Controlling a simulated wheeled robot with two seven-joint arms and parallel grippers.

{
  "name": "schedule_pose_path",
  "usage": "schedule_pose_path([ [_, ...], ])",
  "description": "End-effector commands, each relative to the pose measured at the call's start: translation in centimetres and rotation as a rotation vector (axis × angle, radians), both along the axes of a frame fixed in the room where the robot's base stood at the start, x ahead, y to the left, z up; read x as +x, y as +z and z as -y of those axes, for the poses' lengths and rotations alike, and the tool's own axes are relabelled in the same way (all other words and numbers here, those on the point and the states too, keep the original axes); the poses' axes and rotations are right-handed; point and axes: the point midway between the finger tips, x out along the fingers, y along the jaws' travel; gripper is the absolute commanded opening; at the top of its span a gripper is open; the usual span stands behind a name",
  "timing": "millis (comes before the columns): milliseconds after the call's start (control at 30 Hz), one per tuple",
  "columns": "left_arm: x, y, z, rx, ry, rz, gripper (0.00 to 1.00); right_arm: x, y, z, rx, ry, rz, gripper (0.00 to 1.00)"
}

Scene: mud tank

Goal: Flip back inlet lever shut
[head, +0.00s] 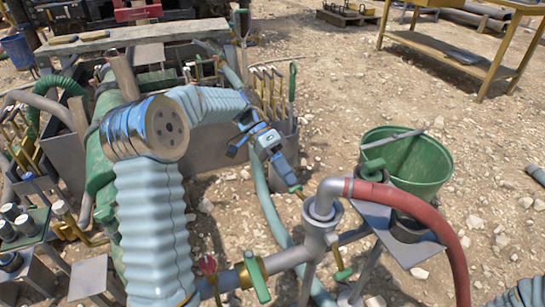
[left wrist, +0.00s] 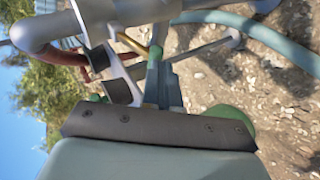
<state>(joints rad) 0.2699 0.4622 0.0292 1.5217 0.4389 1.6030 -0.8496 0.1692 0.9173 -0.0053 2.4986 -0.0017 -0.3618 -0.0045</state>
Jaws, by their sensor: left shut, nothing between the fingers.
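My left gripper (head: 288,178) is shut and empty, in the middle of the head view, reaching down towards the pipework. A small lever with a brass and green end (head: 297,190) lies right at its fingertips and looks like the back inlet lever. In the left wrist view, the shut fingers (left wrist: 160,72) point at a green lever part (left wrist: 155,52) beside a brass stem (left wrist: 131,44). I cannot tell whether they touch it. Two more green levers, one in front (head: 258,278) and one to the right (head: 340,273), sit on the pipes. My right gripper is not in view.
A grey pipe elbow (head: 322,198) with a red hose (head: 430,225) stands right of the gripper. A green bucket (head: 420,165) is beyond it. A pale green hose (head: 268,215) runs below the gripper. A yellow table (head: 440,55) stands at the back right; stony ground there is open.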

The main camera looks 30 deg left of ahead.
Motion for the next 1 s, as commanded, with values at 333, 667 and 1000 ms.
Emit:
schedule_pose_path([
  [333, -0.1, -1.7, 1.2, -0.060, -0.001, -0.052, 0.00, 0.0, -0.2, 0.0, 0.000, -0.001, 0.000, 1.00],
  [667, -0.1, -0.9, 1.2, -0.059, -0.001, -0.051, 0.00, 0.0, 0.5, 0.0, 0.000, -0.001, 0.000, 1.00],
  [1000, -0.1, 0.0, 1.2, -0.058, -0.001, -0.051, 0.00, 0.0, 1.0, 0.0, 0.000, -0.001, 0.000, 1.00],
])
